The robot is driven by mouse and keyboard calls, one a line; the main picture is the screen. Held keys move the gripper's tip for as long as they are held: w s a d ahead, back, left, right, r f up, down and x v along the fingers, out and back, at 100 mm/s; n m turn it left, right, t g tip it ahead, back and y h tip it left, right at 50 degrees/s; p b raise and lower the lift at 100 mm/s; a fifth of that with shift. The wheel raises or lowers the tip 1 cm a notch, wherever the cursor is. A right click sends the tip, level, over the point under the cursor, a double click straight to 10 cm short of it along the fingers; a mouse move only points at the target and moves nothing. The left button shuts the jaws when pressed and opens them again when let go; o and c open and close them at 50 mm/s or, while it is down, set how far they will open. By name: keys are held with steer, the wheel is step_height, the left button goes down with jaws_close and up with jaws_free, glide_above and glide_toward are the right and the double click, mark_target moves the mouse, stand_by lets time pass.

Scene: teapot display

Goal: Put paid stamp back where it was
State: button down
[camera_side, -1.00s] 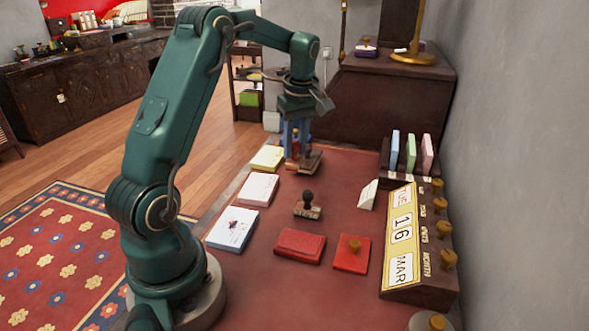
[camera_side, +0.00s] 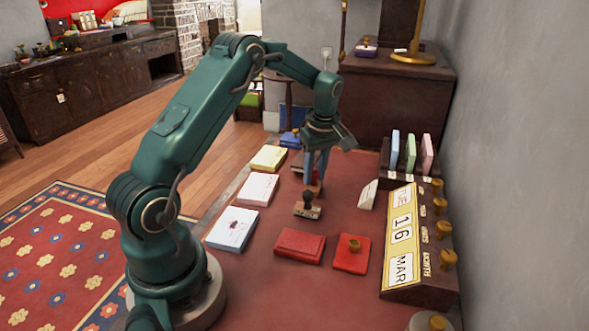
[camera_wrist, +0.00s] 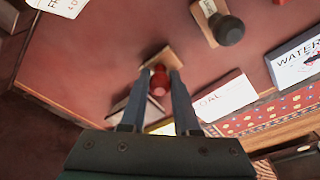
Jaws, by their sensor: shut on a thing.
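My gripper (camera_wrist: 157,85) is shut on a stamp with a red knob (camera_wrist: 159,82) and a wooden base (camera_wrist: 161,59). No label on this stamp is readable. In the side view my gripper (camera_side: 315,180) is just beyond a second stamp with a dark knob (camera_side: 308,198), and the held stamp is mostly hidden by the fingers. Whether the held base touches the desk is unclear.
Card stacks (camera_side: 258,189) line the desk's left edge. A red pad (camera_side: 299,245) and a red block with a brass knob (camera_side: 351,254) lie in front. The calendar (camera_side: 404,240) and card rack (camera_side: 386,167) stand right. A small white sign (camera_side: 368,194) is close by.

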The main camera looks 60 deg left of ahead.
mark_target(318, 188)
steer(key=shift+f, duration=0.2)
steer(key=c, duration=0.6)
jaws_free()
steer(key=shift+c, duration=0.2)
steer(key=shift+r, duration=0.1)
steer(key=s+d+r+m+t, duration=0.1)
steer(key=d+r+m, duration=0.15)
steer(key=r, duration=0.55)
steer(key=s+d+r+m, duration=0.1)
steer(key=d+r, duration=0.3)
steer(key=r, duration=0.4)
steer(key=s+d+f+m+t+h, duration=0.1)
steer(key=s+d+m+t, duration=0.3)
steer(key=s+d+m, duration=0.8)
steer(key=s+f+m, duration=0.1)
steer(key=s+m, duration=0.1)
steer(key=s, duration=0.2)
steer(key=shift+d+f+t+h, duration=0.3)
steer(key=shift+d+f+h, duration=0.05)
steer(key=shift+f+h, duration=0.05)
